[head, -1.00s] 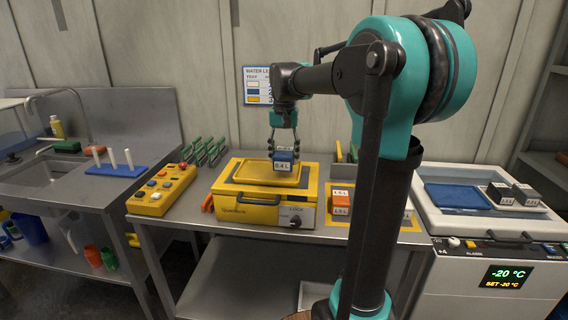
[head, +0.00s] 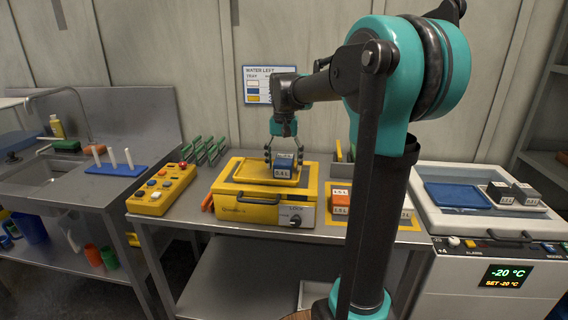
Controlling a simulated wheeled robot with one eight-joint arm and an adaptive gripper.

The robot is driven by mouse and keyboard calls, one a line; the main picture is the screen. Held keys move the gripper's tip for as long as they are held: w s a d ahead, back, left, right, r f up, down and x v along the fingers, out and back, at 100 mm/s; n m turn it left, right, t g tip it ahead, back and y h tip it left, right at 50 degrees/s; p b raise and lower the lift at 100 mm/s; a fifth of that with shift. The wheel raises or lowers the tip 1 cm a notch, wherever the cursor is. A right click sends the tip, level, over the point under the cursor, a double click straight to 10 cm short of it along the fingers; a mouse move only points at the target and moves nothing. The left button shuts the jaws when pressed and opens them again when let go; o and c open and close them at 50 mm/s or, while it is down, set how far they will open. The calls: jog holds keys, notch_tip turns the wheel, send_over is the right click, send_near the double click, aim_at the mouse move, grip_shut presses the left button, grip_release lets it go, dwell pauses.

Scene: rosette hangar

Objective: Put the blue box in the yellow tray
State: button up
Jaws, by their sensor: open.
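The blue box (head: 285,170), with white labels reading about 0.4 L, stands in the yellow tray (head: 248,181) on top of the yellow case. My gripper (head: 284,155) is just above the box, with its fingers spread open to either side of it. The box looks upright. The fingertips are small here, and I cannot tell whether one touches the box.
The yellow case (head: 246,213) has a front handle and a lock knob. Orange-and-white boxes (head: 339,202) stand to its right on a yellow-edged mat. A yellow button panel (head: 162,189) is on its left. A freezer with a blue tray (head: 457,196) and dark boxes stands at far right.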

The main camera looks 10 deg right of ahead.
aim_at(284, 159)
notch_tip(284, 159, up, 12)
dwell(0.6)
jog(key=shift+r, duration=0.1)
